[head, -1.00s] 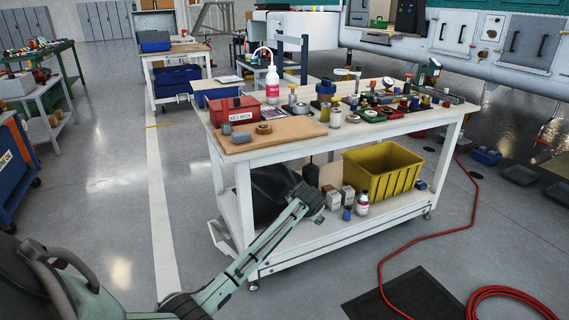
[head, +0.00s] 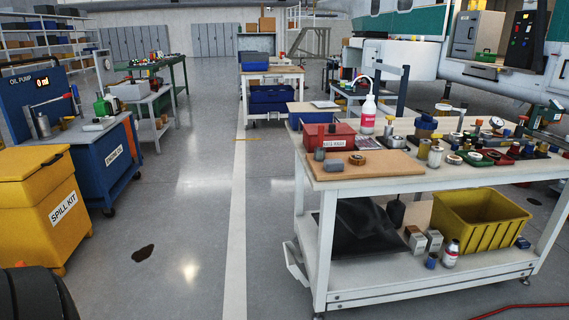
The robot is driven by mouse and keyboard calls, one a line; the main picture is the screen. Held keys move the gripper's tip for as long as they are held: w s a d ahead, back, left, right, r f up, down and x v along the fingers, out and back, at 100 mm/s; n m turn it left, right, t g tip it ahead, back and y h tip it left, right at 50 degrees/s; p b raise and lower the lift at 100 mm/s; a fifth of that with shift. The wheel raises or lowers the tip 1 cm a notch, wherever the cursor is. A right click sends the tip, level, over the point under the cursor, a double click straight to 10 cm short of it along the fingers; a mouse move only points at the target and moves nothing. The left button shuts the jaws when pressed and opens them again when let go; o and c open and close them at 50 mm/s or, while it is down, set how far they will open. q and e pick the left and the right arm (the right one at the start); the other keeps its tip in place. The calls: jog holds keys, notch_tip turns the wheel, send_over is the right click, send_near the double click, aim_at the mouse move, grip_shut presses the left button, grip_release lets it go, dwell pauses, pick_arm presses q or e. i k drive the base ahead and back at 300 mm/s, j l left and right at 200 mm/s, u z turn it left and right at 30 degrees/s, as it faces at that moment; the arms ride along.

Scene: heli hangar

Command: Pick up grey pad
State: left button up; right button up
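A small grey block-like pad (head: 333,165) lies on the brown board (head: 378,169) at the near left corner of the white workbench (head: 411,184). A smaller dark grey piece (head: 319,154) stands just behind it. A flat light grey item (head: 93,127) also lies on top of the blue engine-oil cart (head: 110,145) at the left; I cannot tell whether it is a pad. Neither of my grippers shows in the head view, so nothing is seen touching these things.
A red box (head: 328,135), a white bottle (head: 367,115) and many small parts crowd the bench top. Its lower shelf holds a yellow bin (head: 480,222) and a black bag (head: 357,230). A yellow spill kit (head: 40,205) stands left.

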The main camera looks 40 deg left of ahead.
aim_at(333, 165)
jog(key=i+j+u, duration=0.2)
jog(key=i+u, duration=0.15)
jog(key=i+j+u, duration=0.1)
jog(key=i+u, duration=0.6)
jog(key=i, duration=0.15)
jog(key=i+l, duration=0.15)
jog(key=i, duration=0.5)
jog(key=k+j+u, duration=0.2)
jog(key=k, duration=0.4)
jog(key=k+j+u, duration=0.15)
jog(key=k, duration=0.45)
